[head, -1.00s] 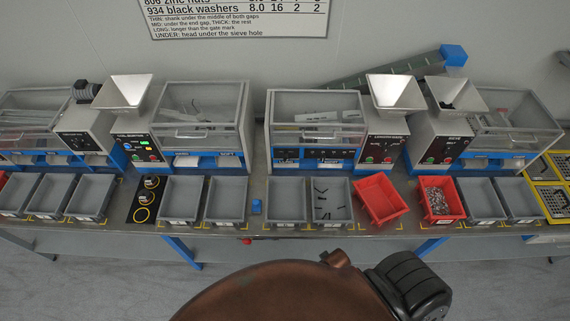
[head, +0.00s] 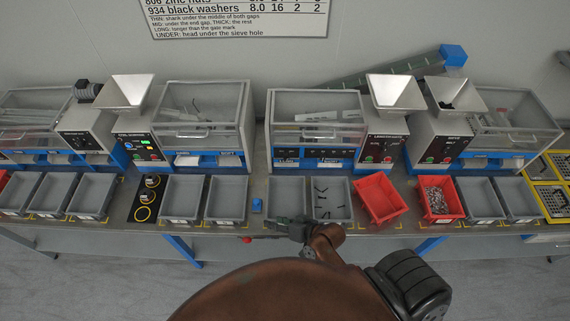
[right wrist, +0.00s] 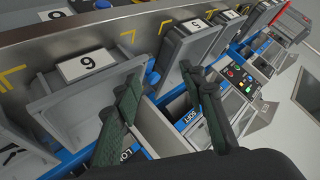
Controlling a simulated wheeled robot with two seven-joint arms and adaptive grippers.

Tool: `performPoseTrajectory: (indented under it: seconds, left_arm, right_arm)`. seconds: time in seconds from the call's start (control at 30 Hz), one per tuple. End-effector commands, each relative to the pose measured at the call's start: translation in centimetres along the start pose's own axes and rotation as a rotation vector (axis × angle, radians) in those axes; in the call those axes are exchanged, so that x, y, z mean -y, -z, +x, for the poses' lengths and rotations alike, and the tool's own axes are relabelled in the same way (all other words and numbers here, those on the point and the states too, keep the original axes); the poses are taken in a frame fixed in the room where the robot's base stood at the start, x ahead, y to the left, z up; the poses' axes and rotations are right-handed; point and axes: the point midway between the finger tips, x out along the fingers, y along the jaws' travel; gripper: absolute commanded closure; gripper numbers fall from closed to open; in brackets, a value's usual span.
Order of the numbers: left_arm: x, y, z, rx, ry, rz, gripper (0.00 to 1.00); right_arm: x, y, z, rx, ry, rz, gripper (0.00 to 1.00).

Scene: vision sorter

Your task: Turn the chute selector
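I cannot single out the chute selector. The hopper machine at left has a black control panel (head: 139,146) with several small coloured lights and buttons; a panel with coloured buttons also shows in the right wrist view (right wrist: 240,80), beyond the fingers. My right gripper (head: 285,224) reaches in over the front edge of the bench, by the grey bins at the middle. In the right wrist view its two dark green fingers (right wrist: 163,98) are spread apart with nothing between them. The gripper touches no panel. My left gripper is out of view.
A grey bin with a number label (right wrist: 92,75) lies close to my right fingers. A blue block (head: 256,206) stands between bins. Another grey bin (head: 333,199) holds dark parts. Red bins (head: 381,199) stand to the right. Machines with clear covers line the bench's back.

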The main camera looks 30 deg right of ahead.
Motion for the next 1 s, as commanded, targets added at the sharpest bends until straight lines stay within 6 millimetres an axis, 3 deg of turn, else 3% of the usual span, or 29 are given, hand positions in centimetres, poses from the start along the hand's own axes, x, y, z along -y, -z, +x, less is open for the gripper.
performPoseTrajectory:
  seconds: [0.2,0.33,0.4,0.53,0.7,0.8,1.0]
  left_arm:
    - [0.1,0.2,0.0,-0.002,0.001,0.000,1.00]
    - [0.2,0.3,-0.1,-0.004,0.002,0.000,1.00]
    - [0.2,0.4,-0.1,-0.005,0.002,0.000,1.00]
    - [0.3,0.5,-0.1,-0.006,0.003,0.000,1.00]
    - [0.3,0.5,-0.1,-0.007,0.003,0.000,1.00]
    - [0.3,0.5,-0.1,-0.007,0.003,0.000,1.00]
    - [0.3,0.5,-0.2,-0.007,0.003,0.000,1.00]
  right_arm:
    - [5.9,7.4,3.0,-0.293,0.286,0.343,0.62]
    - [6.7,12.9,3.2,-0.509,0.455,0.668,0.62]
    - [5.6,15.3,3.0,-0.624,0.521,0.857,0.62]
    - [1.4,17.6,2.7,-0.828,0.585,1.197,0.62]
    - [-4.4,17.1,2.6,-1.046,0.576,1.528,0.62]
    - [-6.7,16.1,2.6,-1.130,0.551,1.642,0.62]
    - [-8.6,15.8,2.9,-1.193,0.529,1.716,0.62]
